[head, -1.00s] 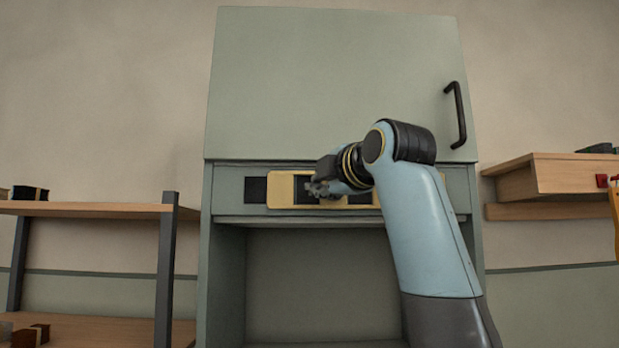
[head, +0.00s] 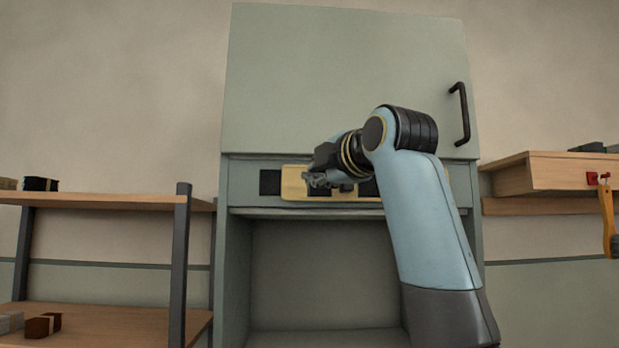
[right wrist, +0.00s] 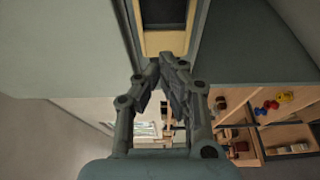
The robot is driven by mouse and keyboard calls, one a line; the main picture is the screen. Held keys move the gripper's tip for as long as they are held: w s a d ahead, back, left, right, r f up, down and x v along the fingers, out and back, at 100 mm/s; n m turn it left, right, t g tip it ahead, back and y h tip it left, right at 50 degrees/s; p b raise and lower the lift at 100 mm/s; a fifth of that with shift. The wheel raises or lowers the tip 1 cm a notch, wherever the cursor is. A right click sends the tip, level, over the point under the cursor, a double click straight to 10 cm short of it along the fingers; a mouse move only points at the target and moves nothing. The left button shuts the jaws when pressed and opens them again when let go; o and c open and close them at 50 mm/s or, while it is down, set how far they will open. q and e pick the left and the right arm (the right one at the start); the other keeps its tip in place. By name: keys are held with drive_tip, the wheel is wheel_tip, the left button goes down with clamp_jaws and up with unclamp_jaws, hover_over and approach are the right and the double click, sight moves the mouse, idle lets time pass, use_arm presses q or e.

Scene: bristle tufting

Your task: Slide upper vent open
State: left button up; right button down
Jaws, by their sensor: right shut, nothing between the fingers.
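The upper vent is a yellow slotted slide plate (head: 291,184) in the grey strip below the cabinet door in the head view. A dark opening (head: 270,182) shows just left of its left end. My right gripper (head: 312,180) is shut and empty in front of the plate's left part, hiding some of it. A small dark knob-like piece (head: 347,188) shows just right of the fingers. In the right wrist view the plate (right wrist: 166,42) with a dark slot lies just beyond my fingertips (right wrist: 166,62); contact cannot be told. My left gripper is not in view.
The cabinet door (head: 345,80) with a black handle (head: 461,113) is above the strip. An open bay (head: 320,270) is below. A wooden shelf (head: 100,199) stands left and a wooden ledge (head: 560,172) with small items is right.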

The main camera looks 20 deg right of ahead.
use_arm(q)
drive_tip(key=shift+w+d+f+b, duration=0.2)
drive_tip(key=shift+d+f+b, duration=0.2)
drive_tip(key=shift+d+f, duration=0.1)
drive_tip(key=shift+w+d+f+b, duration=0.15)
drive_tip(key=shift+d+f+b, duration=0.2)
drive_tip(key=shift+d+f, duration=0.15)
use_arm(e)
drive_tip(key=s+d, duration=0.1)
drive_tip(key=s, duration=0.5)
drive_tip(key=shift+s+d, duration=0.15)
drive_tip(key=shift+s, duration=0.05)
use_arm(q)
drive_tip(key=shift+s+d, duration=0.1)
